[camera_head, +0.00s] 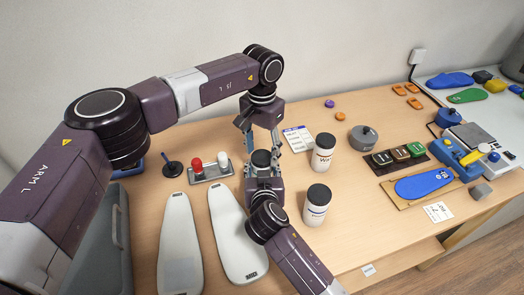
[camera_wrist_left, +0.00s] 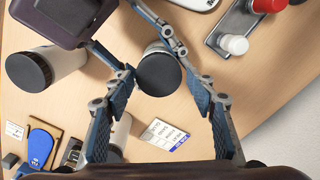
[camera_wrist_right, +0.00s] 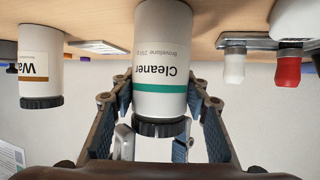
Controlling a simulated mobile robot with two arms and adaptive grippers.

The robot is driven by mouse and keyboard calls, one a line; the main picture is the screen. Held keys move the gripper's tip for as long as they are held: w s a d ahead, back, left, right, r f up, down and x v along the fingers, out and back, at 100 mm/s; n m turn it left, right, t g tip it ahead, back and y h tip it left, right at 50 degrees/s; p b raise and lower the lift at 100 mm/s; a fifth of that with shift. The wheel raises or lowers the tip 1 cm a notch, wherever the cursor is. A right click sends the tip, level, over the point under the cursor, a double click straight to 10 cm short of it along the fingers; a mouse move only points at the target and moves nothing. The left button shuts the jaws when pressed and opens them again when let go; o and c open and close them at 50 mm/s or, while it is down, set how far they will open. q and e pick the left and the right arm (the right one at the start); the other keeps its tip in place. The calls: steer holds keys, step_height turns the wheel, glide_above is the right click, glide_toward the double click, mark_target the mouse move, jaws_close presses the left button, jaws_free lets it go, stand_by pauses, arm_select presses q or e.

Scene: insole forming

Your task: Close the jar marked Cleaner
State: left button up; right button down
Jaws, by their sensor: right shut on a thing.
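The Cleaner jar (camera_wrist_right: 160,60), white with a teal band, stands upright on the table; its label shows upside down in the right wrist view. Its dark lid (camera_wrist_left: 158,74) sits on its mouth; how tight it is I cannot tell. My right gripper (camera_head: 262,174) is shut on the jar, with a finger on each side of its body. My left gripper (camera_head: 262,147) is open and points down from above, its fingers apart on either side of the lid. Whether they touch the lid I cannot tell.
A jar marked "Wa…" (camera_head: 323,155) and another white jar (camera_head: 316,212) stand to the right. Two pale insole forms (camera_head: 181,240) lie in front. A grey round pot (camera_head: 363,138) stands further right.

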arm_select(q)
steer(key=shift+o, duration=0.6)
steer(key=shift+s+r, duration=0.1)
steer(key=shift+r, duration=2.15)
steer(key=shift+c, duration=0.4)
